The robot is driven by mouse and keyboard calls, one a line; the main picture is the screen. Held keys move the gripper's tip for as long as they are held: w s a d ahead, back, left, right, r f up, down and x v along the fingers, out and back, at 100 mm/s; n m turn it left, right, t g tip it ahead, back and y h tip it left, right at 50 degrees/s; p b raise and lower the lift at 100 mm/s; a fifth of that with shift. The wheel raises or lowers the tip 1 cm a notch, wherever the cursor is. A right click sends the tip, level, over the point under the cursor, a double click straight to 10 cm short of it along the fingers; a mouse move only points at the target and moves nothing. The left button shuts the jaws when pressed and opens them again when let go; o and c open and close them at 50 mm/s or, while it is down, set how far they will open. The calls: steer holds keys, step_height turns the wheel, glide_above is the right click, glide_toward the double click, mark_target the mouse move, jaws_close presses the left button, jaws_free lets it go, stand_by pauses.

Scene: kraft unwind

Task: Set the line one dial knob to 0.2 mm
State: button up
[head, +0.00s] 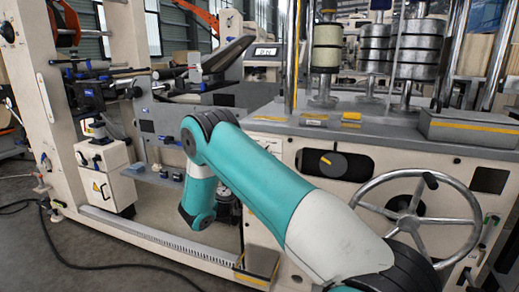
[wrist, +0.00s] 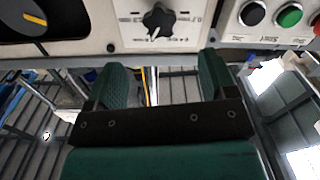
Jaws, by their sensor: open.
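In the wrist view a black star-shaped knob (wrist: 158,21) sits on a white plate with printed scale marks, at the top centre. Its pointer setting and the print are too small to read. My gripper (wrist: 160,68) is open and empty, its two green fingers apart below the knob in the picture and not touching it. A black round dial with a yellow pointer (wrist: 33,18) is at the top left corner. I cannot tell from the labels which one is line one. In the head view my arm hides the star-shaped knob and most of my gripper.
A green button (wrist: 289,15) and a black button (wrist: 252,13) are right of the knob, with a red button (wrist: 316,25) at the edge. In the head view a large handwheel (head: 420,215) stands right of my arm. A black cable (head: 75,245) lies on the floor.

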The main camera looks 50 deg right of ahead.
steer(key=p+x, duration=0.2)
steer(key=x, duration=1)
steer(key=c, duration=0.9)
